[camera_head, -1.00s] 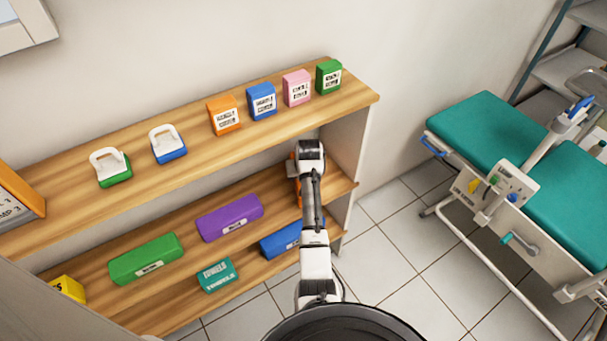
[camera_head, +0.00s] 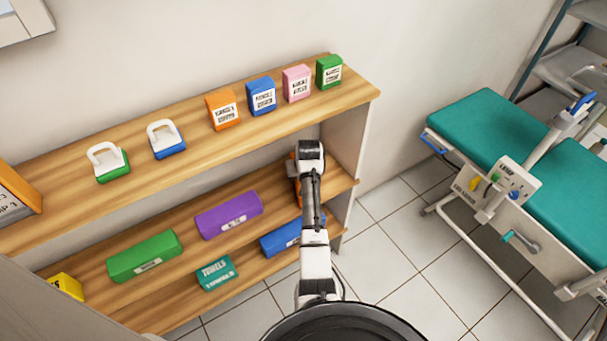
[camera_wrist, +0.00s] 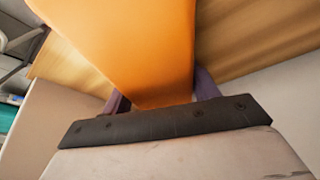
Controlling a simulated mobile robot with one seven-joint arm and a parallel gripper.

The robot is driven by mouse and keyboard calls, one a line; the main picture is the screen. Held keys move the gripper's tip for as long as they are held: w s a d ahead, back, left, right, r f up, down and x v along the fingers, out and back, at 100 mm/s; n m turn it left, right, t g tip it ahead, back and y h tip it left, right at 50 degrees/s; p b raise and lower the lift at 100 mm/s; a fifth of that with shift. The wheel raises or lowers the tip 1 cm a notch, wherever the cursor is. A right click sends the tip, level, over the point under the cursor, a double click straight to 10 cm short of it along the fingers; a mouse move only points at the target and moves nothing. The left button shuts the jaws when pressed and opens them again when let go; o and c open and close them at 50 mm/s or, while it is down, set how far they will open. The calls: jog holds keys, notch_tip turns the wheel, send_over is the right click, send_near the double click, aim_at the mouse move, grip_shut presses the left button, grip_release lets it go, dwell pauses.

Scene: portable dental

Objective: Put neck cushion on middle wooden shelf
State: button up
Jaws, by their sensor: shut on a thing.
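An orange block-like thing, which I take to be the neck cushion (camera_wrist: 140,45), fills the upper middle of the wrist view. My gripper (camera_wrist: 160,95) is shut on it, with a purple finger on each side. In the head view, only a sliver of the orange cushion (camera_head: 296,170) shows left of my arm. It is at the right end of the middle wooden shelf (camera_head: 85,270), close to the shelf's right side panel. My arm hides the gripper there, and I cannot tell whether the cushion touches the shelf board.
A purple box (camera_head: 229,215) and a green box (camera_head: 145,256) lie on the middle shelf, left of my arm. A teal box (camera_head: 217,273) and a blue box (camera_head: 281,238) are lower down. Several boxes stand on the top shelf (camera_head: 195,142). A teal treatment chair (camera_head: 490,122) is at right.

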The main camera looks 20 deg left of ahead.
jog(key=shift+f, duration=0.15)
jog(key=o, duration=1.2)
jog(key=shift+b+v, duration=0.6)
jog(key=shift+v, duration=3.2)
